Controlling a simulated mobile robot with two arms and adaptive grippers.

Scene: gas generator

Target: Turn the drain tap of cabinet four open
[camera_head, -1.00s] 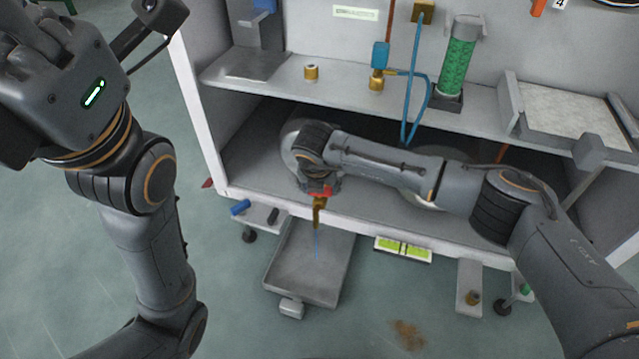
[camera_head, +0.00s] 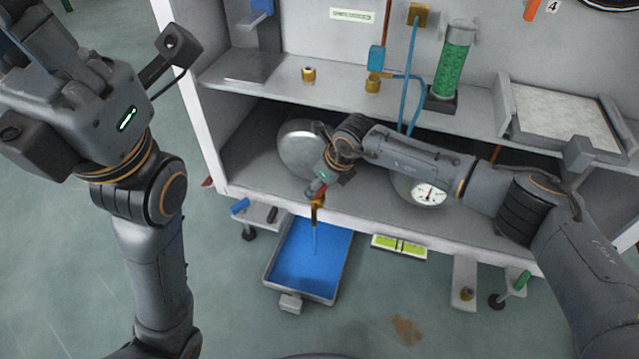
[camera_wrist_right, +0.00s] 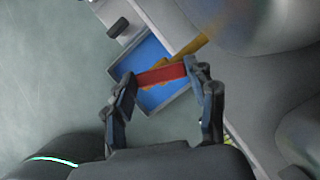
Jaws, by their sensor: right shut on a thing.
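The drain tap (camera_head: 317,207) is a brass spout at the front edge of the cabinet's lower shelf, with a thin blue stream falling from it. Its red handle (camera_wrist_right: 162,75) lies between the fingers of my right gripper (camera_wrist_right: 164,84) in the right wrist view, and the gripper is shut on it. In the head view the right gripper (camera_head: 322,184) is small and partly hidden by its own wrist. A tray (camera_head: 347,268) under the tap holds blue liquid. My left gripper is raised at the upper left, its fingers not clearly visible.
A metal tank (camera_head: 297,150) and a round dial gauge (camera_head: 430,194) are on the lower shelf near my right arm. A green column (camera_head: 454,66) and blue hose (camera_head: 411,70) stand above. A yellow-green level (camera_head: 399,247) is right of the tray. The floor in front is mostly clear.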

